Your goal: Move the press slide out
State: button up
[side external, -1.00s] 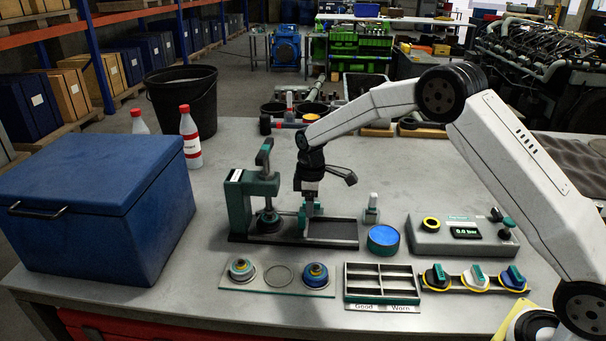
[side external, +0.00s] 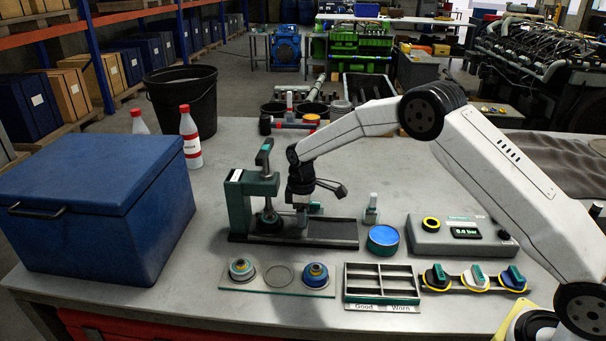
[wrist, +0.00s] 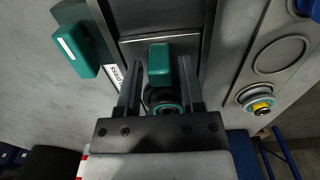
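The press stands on the bench in the side view, with a teal column (side external: 238,207) and a lever on top (side external: 264,155). Its long dark base (side external: 330,234) runs to the right. My gripper (side external: 301,222) points down over the base, just right of the press head. In the wrist view my gripper (wrist: 160,62) has its two fingers spread. An upright teal block (wrist: 159,65), apparently the slide's handle, shows between the fingertips, with gaps on both sides. A dark round part with a teal ring (wrist: 164,103) lies behind it. The slide itself is largely hidden.
A plate with two round parts (side external: 242,268) and an empty ring lies in front of the press. A divided tray (side external: 382,281), a blue-topped round pot (side external: 383,236) and a gauge box (side external: 462,236) stand to the right. A big blue box (side external: 100,205) fills the left.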

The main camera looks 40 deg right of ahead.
grip_shut()
jog(key=shift+s+d, duration=3.15)
jog(key=shift+s, duration=0.05)
jog(key=shift+d, duration=0.1)
jog(key=shift+s+d, duration=1.15)
jog(key=shift+s, duration=0.05)
jog(key=shift+o, duration=1.5)
grip_release()
jog(key=shift+s, duration=0.1)
